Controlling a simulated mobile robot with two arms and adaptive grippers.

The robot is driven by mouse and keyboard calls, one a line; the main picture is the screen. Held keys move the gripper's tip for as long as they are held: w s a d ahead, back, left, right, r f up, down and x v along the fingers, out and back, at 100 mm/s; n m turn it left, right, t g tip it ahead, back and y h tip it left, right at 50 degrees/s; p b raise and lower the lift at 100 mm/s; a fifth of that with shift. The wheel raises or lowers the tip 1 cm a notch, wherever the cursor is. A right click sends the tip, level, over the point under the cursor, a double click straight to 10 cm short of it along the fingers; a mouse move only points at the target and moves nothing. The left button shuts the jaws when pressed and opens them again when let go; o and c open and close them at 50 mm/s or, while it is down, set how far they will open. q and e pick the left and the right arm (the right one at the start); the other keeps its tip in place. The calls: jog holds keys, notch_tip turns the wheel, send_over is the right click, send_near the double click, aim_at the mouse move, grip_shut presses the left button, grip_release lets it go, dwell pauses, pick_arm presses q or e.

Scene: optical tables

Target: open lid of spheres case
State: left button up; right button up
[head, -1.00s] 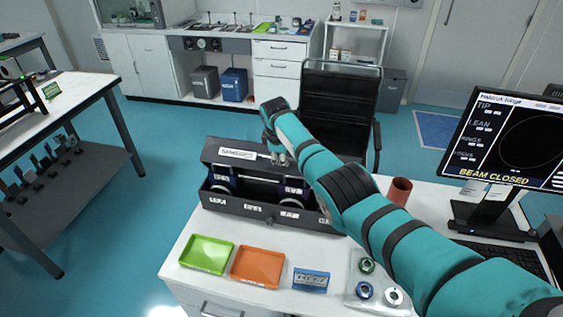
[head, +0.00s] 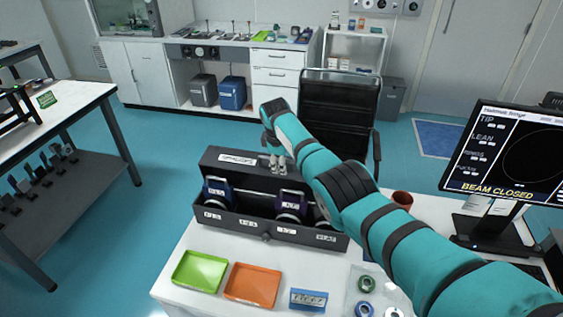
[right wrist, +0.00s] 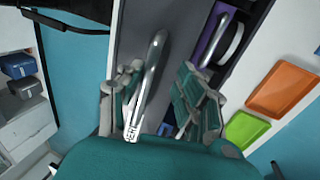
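The black spheres case (head: 270,229) stands on the white desk. Its lid (head: 213,158) is raised at the back, and the inside shows dark blue pieces with white labels. My right gripper (head: 277,168) is at the lid, near its upper middle. In the right wrist view, the gripper (right wrist: 162,82) has its two fingers apart, with a silver handle (right wrist: 148,85) between them, nearer the left finger. I see no firm grip on it. My right arm hides the case's right part. My left gripper is not in view.
A green tray (head: 200,271), an orange tray (head: 252,285) and a small blue labelled box (head: 308,299) lie in front of the case. A reddish cup (head: 402,200) and a monitor (head: 508,150) stand to the right. A black chair (head: 340,110) is behind the desk.

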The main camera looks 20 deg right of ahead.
jog(key=shift+w, duration=0.1)
jog(key=shift+w+d, duration=0.15)
jog(key=shift+w+r+p, duration=0.1)
jog(key=shift+r+p, duration=0.25)
jog(key=shift+p, duration=0.2)
notch_tip(320, 180, up, 2)
jog(key=shift+r+p, duration=0.1)
jog(key=shift+p, duration=0.55)
jog(key=shift+d+r+p, duration=0.1)
jog(key=shift+r+p, duration=0.8)
jog(key=shift+r, duration=0.1)
pick_arm(q)
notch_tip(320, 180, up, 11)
jog(key=p, duration=0.6)
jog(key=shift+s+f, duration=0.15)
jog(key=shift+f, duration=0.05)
pick_arm(e)
notch_tip(320, 180, up, 15)
jog(key=shift+w+d+f, duration=0.2)
jog(key=shift+w+d, duration=0.05)
jog(key=shift+w, duration=0.05)
